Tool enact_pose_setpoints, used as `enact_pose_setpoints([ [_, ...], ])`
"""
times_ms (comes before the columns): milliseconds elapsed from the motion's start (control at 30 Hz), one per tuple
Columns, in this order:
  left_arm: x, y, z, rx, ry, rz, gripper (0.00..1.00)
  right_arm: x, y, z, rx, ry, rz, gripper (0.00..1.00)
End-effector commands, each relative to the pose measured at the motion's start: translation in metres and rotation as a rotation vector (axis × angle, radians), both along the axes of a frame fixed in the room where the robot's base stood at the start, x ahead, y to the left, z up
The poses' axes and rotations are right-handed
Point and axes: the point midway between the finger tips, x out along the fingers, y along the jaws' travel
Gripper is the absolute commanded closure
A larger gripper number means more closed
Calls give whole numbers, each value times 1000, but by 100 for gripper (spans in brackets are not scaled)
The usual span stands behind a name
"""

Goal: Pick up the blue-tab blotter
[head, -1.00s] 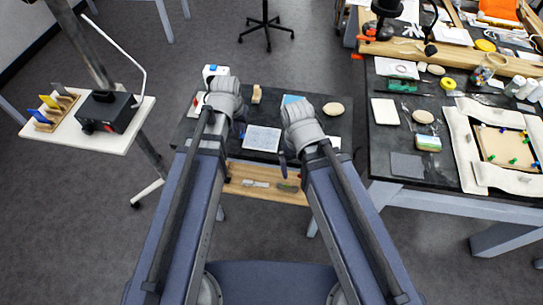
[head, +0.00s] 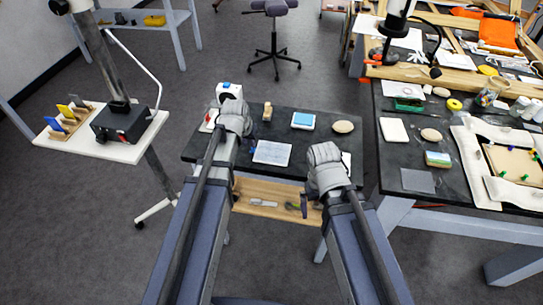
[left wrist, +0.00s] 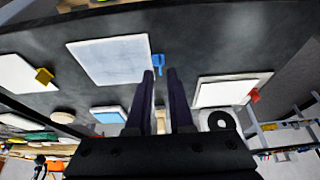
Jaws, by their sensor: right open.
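The blue-tab blotter appears to be the pale, square sheet (head: 272,152) on the dark low table. In the left wrist view the pale sheet (left wrist: 108,60) has a blue tab (left wrist: 158,62) at its right edge. My left gripper (left wrist: 160,73) is open, with its two dark fingers apart and their tips near the blue tab, not closed on it.
A red-tab pad (left wrist: 228,90) lies right of the sheet in the left wrist view, a yellow-tab pad (left wrist: 18,74) left of it. A blue-topped pad (head: 303,120), a round beige disc (head: 343,127) and a wooden piece (head: 267,111) stand behind. A wooden tray (head: 262,211) is in front.

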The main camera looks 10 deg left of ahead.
Motion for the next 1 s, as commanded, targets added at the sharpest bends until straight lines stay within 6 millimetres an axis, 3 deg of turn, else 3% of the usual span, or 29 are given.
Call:
enact_pose_setpoints([
  [167,3,0,-6,0,0,0,80,0,0,-6,0,0,0,0],
  [533,20,-2,-46,0,0,0,80,0,0,-46,0,0,0,0],
  [833,22,-2,-46,0,0,0,80,0,0,-46,0,0,0,0],
  [1000,22,-2,-46,0,0,0,99,0,0,-46,0,0,0,0],
])
